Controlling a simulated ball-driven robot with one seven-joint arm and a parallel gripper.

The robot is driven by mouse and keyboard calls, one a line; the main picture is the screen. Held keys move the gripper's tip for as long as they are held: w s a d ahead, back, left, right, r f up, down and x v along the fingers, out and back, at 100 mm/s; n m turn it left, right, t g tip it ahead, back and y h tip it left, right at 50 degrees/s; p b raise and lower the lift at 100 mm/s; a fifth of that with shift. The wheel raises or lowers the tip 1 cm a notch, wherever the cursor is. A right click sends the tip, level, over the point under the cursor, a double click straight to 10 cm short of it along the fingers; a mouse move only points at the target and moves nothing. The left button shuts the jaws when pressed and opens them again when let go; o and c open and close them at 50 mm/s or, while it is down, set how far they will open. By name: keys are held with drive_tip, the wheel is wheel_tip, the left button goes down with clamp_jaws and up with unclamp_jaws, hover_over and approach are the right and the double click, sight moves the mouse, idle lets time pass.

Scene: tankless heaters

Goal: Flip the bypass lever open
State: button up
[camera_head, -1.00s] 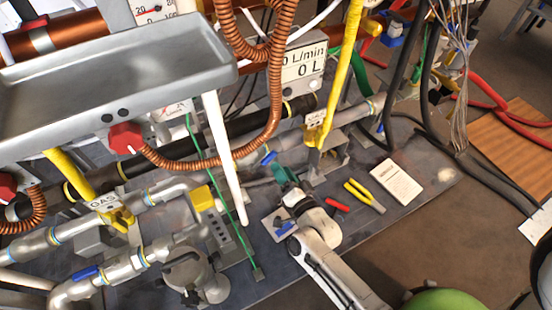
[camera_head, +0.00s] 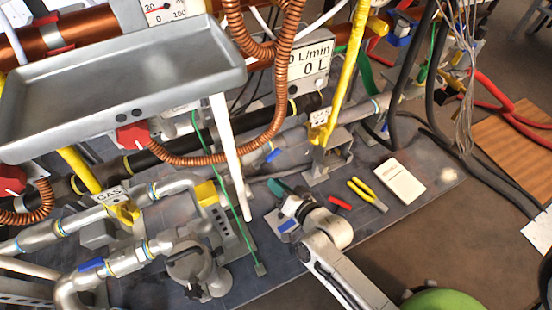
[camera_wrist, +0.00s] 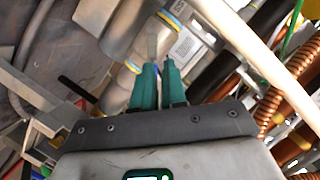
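No lever is readably labelled bypass. A blue lever handle (camera_head: 271,155) sits on the grey pipe behind my gripper, and another blue lever handle (camera_head: 91,264) is on the front-left pipe. My gripper (camera_head: 279,188) has teal fingers and hangs over the bench, short of the rear pipe. In the wrist view its two fingers (camera_wrist: 158,72) point at a silver pipe (camera_wrist: 118,75). A narrow gap shows between them, with a speck of blue behind it. Nothing is clearly held, and how far the fingers are parted is unclear.
A white slanting pipe (camera_head: 228,150) and a thin green rod (camera_head: 229,205) stand left of my gripper. A yellow gas lever (camera_head: 318,132) rises behind. Yellow pliers (camera_head: 367,192), a red-handled tool (camera_head: 340,202) and a white booklet (camera_head: 401,182) lie right of it.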

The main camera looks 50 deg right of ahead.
drive_tip(key=a+n+g, duration=0.1)
drive_tip(key=a+n+y, duration=0.1)
drive_tip(key=a+n+g+y, duration=0.1)
drive_tip(key=shift+s+f+g, duration=0.25)
drive_tip(key=shift+s+g, duration=0.05)
clamp_jaws()
drive_tip(key=s+a+n+g+y, duration=0.1)
drive_tip(key=s+a+n+g, duration=0.1)
drive_tip(key=s+n+g, duration=0.45)
drive_tip(key=h, duration=1)
approach(273, 155)
drive_tip(key=r+b+x, duration=0.1)
drive_tip(key=b+x, duration=0.2)
drive_tip(key=x, duration=0.3)
drive_tip(key=shift+w+d+f+t+b, duration=0.25)
drive_tip(key=shift+w+d+t+b, duration=0.1)
drive_tip(key=shift+w+d, duration=0.15)
drive_tip(key=shift+s+d+m+y+p, duration=0.1)
drive_tip(key=shift+s+m+y+p, duration=0.05)
drive_tip(key=shift+m+y+p, duration=0.15)
